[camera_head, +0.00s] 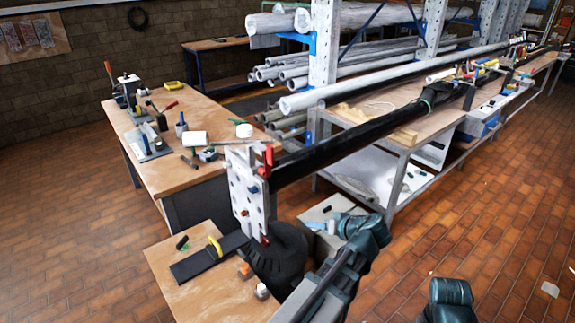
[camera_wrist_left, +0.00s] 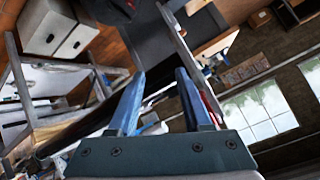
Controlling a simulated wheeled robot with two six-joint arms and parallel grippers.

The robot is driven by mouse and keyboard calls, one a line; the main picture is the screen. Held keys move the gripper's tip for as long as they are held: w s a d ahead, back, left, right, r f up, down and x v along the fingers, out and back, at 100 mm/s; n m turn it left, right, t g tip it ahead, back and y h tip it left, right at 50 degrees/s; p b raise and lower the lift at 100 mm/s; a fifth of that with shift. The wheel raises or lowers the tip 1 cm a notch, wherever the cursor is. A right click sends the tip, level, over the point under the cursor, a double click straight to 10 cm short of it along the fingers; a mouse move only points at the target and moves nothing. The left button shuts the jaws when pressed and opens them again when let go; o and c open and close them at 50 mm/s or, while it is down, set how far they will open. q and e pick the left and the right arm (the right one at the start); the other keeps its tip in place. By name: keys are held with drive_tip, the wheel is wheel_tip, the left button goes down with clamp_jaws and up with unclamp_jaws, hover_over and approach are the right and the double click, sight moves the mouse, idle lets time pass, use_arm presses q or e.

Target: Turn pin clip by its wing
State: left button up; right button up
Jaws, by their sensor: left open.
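The pale mast flange plate (camera_head: 241,187) stands upright at the near end of the long black mast (camera_head: 360,134) in the head view. It carries small coloured parts: a red one (camera_head: 268,153) at the top edge, a blue one (camera_head: 253,189) and an orange one (camera_head: 245,213). I cannot tell which of these is the pin clip, and no wing can be made out. My left gripper (camera_head: 318,226) is right of the plate and apart from it, its fingers small in the head view. In the left wrist view its two blue fingers (camera_wrist_left: 160,74) are spread with nothing between them.
A wooden bench (camera_head: 168,172) with tools is at the left. A low wooden table (camera_head: 205,295) with a black strip (camera_head: 209,258) is in front of the plate. A grey rack (camera_head: 322,50) of pipes stands behind. The tiled floor (camera_head: 500,210) at the right is mostly clear.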

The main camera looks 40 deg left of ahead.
sight(273, 157)
use_arm(q)
drive_tip(key=shift+w+a+r+n+t+y, duration=0.25)
drive_tip(key=shift+w+a+r+n+y, duration=0.8)
drive_tip(key=shift+a+r, duration=1.8)
drive_tip(key=shift+w+a+r+n+t+y, duration=0.2)
drive_tip(key=shift+w+a+r+n+y, duration=0.9)
drive_tip(key=shift+a, duration=2.95)
drive_tip(key=shift+w+a+r+n+t+y, duration=0.25)
drive_tip(key=shift+w+a+r+n+y, duration=0.7)
drive_tip(key=shift+a+r, duration=2.1)
drive_tip(key=shift+s+a+f+y, duration=0.25)
drive_tip(key=shift+a+f+y, duration=0.15)
drive_tip(key=shift+a, duration=0.2)
drive_tip(key=shift+c, duration=0.3)
clamp_jaws()
